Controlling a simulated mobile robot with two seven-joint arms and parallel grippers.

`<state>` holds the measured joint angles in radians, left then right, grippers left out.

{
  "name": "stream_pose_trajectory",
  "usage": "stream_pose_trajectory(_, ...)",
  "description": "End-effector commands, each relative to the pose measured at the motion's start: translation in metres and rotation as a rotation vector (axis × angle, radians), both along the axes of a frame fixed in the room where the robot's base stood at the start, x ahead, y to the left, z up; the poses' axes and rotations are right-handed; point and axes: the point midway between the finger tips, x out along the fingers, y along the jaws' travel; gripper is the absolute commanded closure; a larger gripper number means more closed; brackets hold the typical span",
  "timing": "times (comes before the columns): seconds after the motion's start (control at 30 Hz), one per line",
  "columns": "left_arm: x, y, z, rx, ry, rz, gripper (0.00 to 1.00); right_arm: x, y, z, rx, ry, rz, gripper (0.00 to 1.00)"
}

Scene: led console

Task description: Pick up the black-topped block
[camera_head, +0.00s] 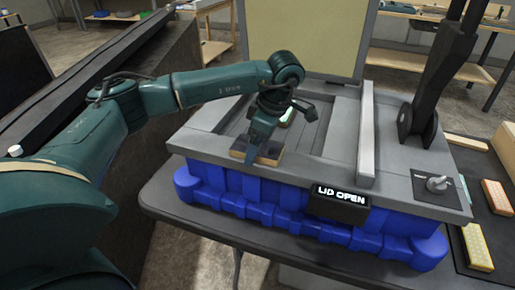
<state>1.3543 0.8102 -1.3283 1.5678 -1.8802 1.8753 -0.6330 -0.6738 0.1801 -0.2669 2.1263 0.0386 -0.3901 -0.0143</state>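The black-topped block (270,158), with tan wooden sides, sits at the near left edge of the grey console top (316,170). My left gripper (250,158) reaches down onto it from above, and a finger covers part of its top and front. I cannot tell whether the fingers are closed on the block or only beside it.
The console has a blue base (290,215), a black "LID OPEN" display (339,204), a raised grey bar (366,130) and a silver knob (438,184). Several coloured blocks (477,246) lie on a dark surface beyond.

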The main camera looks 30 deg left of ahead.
Motion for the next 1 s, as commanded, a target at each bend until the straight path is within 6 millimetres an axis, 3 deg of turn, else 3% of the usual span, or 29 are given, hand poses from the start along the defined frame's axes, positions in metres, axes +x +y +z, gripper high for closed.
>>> stream_pose_trajectory(0.6, 0.0, 0.0, 0.001, -0.001, 0.0, 0.0, 0.62, 0.0, -0.001, -0.001, -0.006, -0.001, 0.007, 0.64)
stream_pose_trajectory(0.87, 0.001, 0.0, 0.004, -0.001, -0.003, 0.0, 0.62, 0.001, 0.0, 0.0, -0.001, -0.002, 0.001, 0.64)
stream_pose_trajectory(1.0, 0.001, -0.001, 0.021, -0.002, -0.005, 0.0, 0.62, 0.001, 0.0, -0.002, 0.002, -0.001, -0.001, 0.64)
